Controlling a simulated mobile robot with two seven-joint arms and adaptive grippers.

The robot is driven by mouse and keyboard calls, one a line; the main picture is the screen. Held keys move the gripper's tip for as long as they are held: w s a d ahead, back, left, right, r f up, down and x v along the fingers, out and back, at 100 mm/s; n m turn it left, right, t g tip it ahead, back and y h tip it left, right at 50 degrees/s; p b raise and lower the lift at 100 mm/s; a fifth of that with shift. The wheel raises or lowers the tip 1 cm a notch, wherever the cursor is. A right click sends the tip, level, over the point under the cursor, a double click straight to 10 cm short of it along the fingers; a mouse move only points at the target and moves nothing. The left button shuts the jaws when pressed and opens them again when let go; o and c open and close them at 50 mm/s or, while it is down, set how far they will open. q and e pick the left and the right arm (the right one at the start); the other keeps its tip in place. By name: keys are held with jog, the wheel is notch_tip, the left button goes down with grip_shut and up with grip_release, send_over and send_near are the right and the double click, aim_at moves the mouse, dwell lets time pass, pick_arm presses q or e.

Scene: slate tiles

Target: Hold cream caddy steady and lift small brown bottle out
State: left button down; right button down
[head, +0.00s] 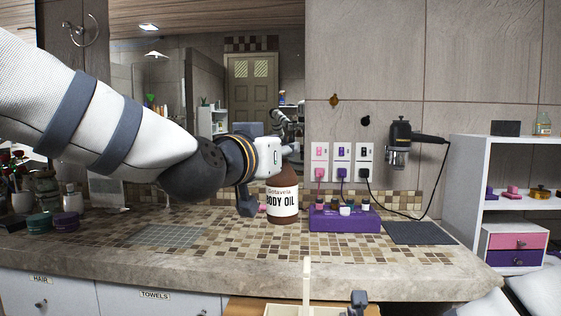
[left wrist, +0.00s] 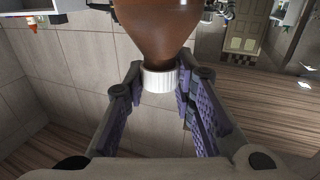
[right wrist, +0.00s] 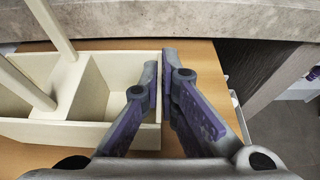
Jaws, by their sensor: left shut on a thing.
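The brown bottle (head: 283,207), labelled BODY OIL, is upright in the head view, in front of the counter's tiles. My left gripper (head: 290,160) is shut on its upper end; the left wrist view shows the fingers (left wrist: 165,90) at its white cap (left wrist: 160,79) and the brown body (left wrist: 160,25) beyond. I cannot tell whether its base touches anything. The cream caddy (right wrist: 115,58) has compartments and a post handle; its handle (head: 306,280) shows at the bottom of the head view. My right gripper (right wrist: 160,75) is shut on the caddy's right wall, one finger inside and one outside.
The caddy stands on a wooden surface (right wrist: 205,55) below the stone counter edge (head: 240,278). On the counter are a purple box (head: 345,223) with small bottles, a dark mat (head: 420,233) and jars (head: 66,222) at left. A white shelf (head: 470,190) stands at right.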

jog(key=shift+r, duration=0.1)
jog(key=c, duration=1.7)
grip_release()
